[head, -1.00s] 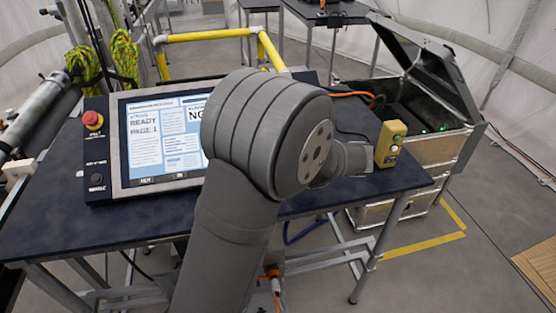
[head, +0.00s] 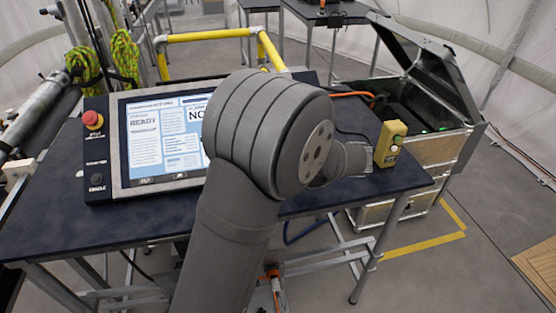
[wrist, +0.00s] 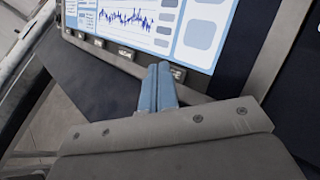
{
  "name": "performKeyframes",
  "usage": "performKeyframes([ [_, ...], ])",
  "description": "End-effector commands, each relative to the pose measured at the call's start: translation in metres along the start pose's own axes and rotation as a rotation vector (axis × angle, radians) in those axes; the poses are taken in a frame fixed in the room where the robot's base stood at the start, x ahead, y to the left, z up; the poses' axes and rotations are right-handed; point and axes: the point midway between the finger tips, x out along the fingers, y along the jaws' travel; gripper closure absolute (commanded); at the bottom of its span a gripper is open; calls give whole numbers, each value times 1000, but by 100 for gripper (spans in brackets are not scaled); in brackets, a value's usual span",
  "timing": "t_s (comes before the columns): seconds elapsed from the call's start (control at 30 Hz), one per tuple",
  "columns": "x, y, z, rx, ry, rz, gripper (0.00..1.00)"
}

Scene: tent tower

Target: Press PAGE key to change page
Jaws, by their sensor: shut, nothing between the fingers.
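The console screen (head: 160,142) is lit in the head view, with "READY" at its upper left; my arm covers its right part. The wrist view shows part of the screen (wrist: 135,20), with a blue line graph. A row of small labelled keys runs along its lower bezel, including one key (wrist: 127,52) left of my fingers and another key (wrist: 177,73) just right of them. The labels are too blurred to tell which is PAGE. My gripper (wrist: 159,67) is shut and empty, its tips at the bezel beside the right key. Contact is unclear. The head view hides the gripper.
A red stop button (head: 93,120) sits on the console's left panel. A yellow button box (head: 390,144) stands at the right of the dark table (head: 60,232). An open case (head: 425,135) is beyond it. The table front is mostly clear.

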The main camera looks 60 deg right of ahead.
Motion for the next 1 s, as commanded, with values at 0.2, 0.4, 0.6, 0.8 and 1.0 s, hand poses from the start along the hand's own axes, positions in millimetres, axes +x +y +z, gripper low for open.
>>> performKeyframes([
  [0.2,-8,6,5,0,0,0,100],
  [0.4,-8,6,6,1,0,0,100],
  [0.6,-10,7,7,0,0,0,100],
  [0.8,-21,14,14,-1,0,-2,100],
  [1.0,-35,25,25,-2,0,-1,100],
])
